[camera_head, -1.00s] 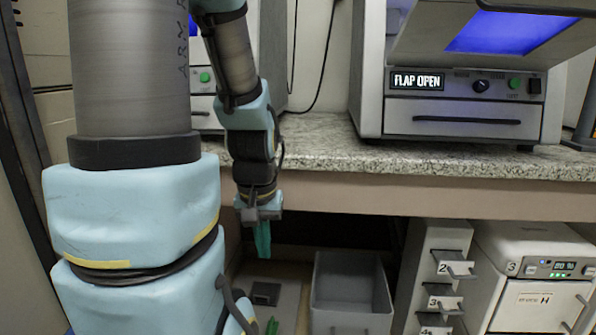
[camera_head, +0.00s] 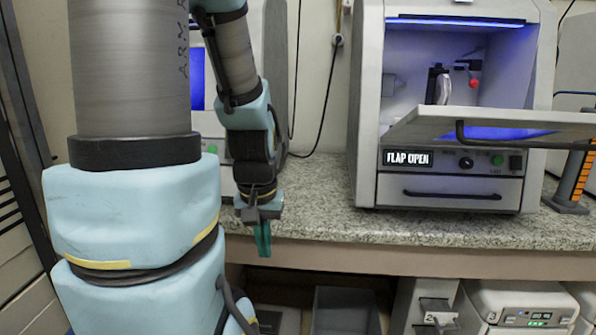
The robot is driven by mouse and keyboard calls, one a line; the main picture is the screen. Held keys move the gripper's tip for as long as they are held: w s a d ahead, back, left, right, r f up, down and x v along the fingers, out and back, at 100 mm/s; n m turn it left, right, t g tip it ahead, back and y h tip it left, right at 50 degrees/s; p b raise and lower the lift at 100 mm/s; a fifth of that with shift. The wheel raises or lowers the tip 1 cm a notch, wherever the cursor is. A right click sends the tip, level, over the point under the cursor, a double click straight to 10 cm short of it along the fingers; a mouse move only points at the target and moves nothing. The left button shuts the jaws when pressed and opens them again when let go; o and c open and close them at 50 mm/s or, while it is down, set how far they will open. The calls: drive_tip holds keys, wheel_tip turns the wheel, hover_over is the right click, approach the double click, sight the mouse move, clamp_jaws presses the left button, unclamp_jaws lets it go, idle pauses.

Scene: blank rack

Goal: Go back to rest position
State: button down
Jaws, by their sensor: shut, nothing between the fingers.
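My gripper (camera_head: 263,243) hangs at the end of my arm, left of centre, pointing down. Its green fingers are together with nothing between them. It shows in front of the front edge of the granite counter (camera_head: 330,215), apart from the machines. My own arm links fill the left of the view and hide part of the scene behind them.
A machine (camera_head: 449,190) marked FLAP OPEN stands on the counter, its flap (camera_head: 500,122) sticking out and its blue-lit inside visible. A second machine is partly hidden behind my arm. Below are a grey bin (camera_head: 346,308) and a numbered unit (camera_head: 525,308).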

wheel_tip(320, 180, up, 13)
drive_tip(key=p, duration=1.1)
